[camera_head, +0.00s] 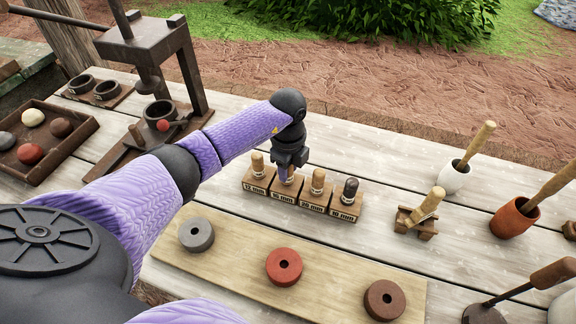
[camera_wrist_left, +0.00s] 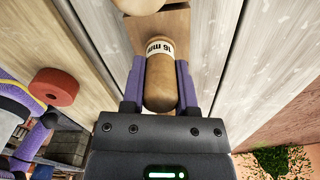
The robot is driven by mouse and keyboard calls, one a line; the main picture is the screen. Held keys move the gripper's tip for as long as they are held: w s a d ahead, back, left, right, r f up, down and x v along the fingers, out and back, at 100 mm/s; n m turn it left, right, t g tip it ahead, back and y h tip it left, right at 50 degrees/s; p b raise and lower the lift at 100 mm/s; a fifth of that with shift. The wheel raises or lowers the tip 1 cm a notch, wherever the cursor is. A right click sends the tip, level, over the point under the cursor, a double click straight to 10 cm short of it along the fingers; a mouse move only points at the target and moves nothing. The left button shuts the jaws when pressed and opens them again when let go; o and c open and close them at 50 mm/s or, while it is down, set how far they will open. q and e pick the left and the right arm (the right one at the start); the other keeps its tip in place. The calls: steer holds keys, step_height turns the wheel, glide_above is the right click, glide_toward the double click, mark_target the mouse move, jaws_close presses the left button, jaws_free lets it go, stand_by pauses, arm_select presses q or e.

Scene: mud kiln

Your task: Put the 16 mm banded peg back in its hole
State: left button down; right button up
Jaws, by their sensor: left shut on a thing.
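My left gripper (camera_head: 288,172) is shut on the 16 mm banded peg (camera_wrist_left: 160,85), whose pale band reads "16 mm". The peg is a tan rounded cylinder between the two purple fingers. In the head view my gripper points down at the block marked 16 mm (camera_head: 284,193), second from the left in a row. The gripper mostly hides the peg there. I cannot tell whether the peg's lower end is in the hole or just above it. My right gripper is out of view.
Beside it stand a 12 mm peg (camera_head: 257,164), a 20 mm peg (camera_head: 318,181) and a dark 10 mm peg (camera_head: 350,189). A board (camera_head: 235,265) with grey, red and brown rings lies in front. A small wooden stand (camera_head: 421,213) is at right, a press (camera_head: 150,55) at left.

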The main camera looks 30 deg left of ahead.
arm_select(q)
steer(key=shift+f+b, duration=0.3)
steer(key=shift+f, duration=0.2)
stand_by(0.3)
steer(key=shift+c, duration=1.5)
jaws_free()
step_height(320, 180, up, 10)
steer(key=p, duration=0.3)
steer(key=shift+f, duration=0.1)
